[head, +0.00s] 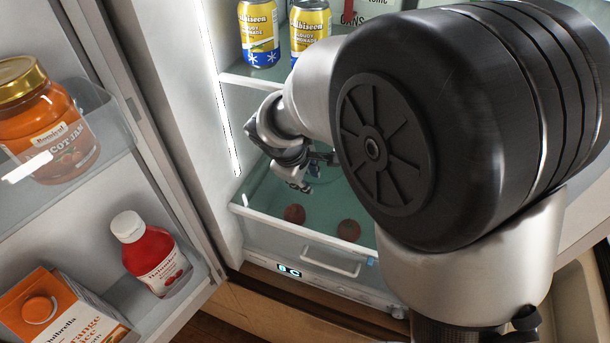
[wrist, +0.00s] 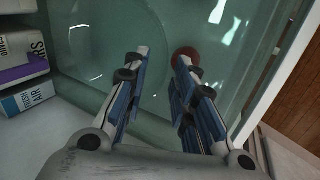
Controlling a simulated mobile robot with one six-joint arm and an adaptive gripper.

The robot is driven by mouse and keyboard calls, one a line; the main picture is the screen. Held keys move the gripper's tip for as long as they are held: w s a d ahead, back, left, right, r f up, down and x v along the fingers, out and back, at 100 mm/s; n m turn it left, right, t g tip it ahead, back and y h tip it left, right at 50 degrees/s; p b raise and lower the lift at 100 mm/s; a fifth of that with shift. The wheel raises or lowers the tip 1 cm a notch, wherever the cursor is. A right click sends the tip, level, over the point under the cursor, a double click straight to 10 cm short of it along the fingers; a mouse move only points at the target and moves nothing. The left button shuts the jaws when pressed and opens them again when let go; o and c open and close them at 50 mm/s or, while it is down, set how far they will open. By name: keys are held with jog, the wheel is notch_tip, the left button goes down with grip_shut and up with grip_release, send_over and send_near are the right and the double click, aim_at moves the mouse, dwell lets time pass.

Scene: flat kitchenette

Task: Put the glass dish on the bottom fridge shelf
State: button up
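The glass dish (wrist: 112,32) is clear and hard to make out. In the wrist view its faint round outline and highlights appear ahead of and left of my fingertips, over the greenish bottom shelf (wrist: 235,65). In the head view the dish is not clearly distinguishable. The bottom shelf (head: 262,190) shows there above the drawer. My gripper (head: 306,178) reaches inside the fridge just over this shelf. In the wrist view my gripper (wrist: 160,58) has its two fingers apart, with no solid object visible between them. Whether a finger touches the dish I cannot tell.
Two yellow cans (head: 259,32) stand on the shelf above. Round fruits (head: 348,230) show through the shelf in the drawer. The open door at left holds a jam jar (head: 45,120), a red bottle (head: 150,255) and a juice carton (head: 60,310). Cartons (wrist: 22,55) stand left in the wrist view.

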jog(key=p+v, duration=0.1)
jog(key=v, duration=1.1)
jog(key=s+d+r+m+y, duration=0.1)
jog(key=s+d+r+m, duration=0.3)
jog(key=s+d+m, duration=0.65)
jog(key=s+d+f+m+y, duration=0.1)
jog(key=s+d+m, duration=0.1)
jog(key=s+d, duration=0.5)
jog(key=s, duration=0.3)
jog(key=shift+s+f+m, duration=0.25)
jog(key=shift+f+m, duration=0.1)
jog(key=shift+f, duration=0.1)
notch_tip(320, 180, down, 17)
jog(key=b, duration=1.7)
